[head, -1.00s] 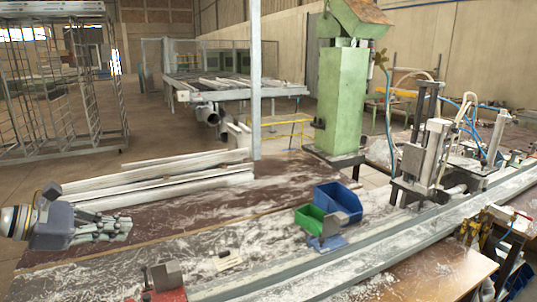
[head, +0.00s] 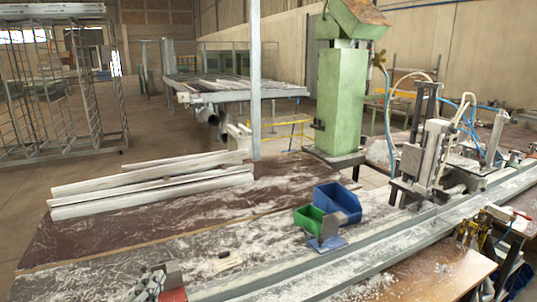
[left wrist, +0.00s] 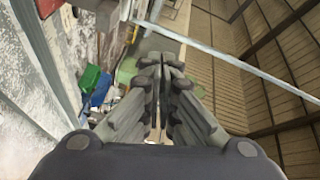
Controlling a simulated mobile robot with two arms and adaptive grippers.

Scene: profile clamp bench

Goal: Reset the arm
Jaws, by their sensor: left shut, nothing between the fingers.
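My right gripper is in neither view.
White profiles (head: 150,187) lie on the bench (head: 95,236) at the left. A green bin (head: 309,218) and a blue bin (head: 338,203) stand mid-bench. A metal rail (head: 390,245) runs toward the pneumatic clamp (head: 430,155). A green column machine (head: 341,100) stands behind.

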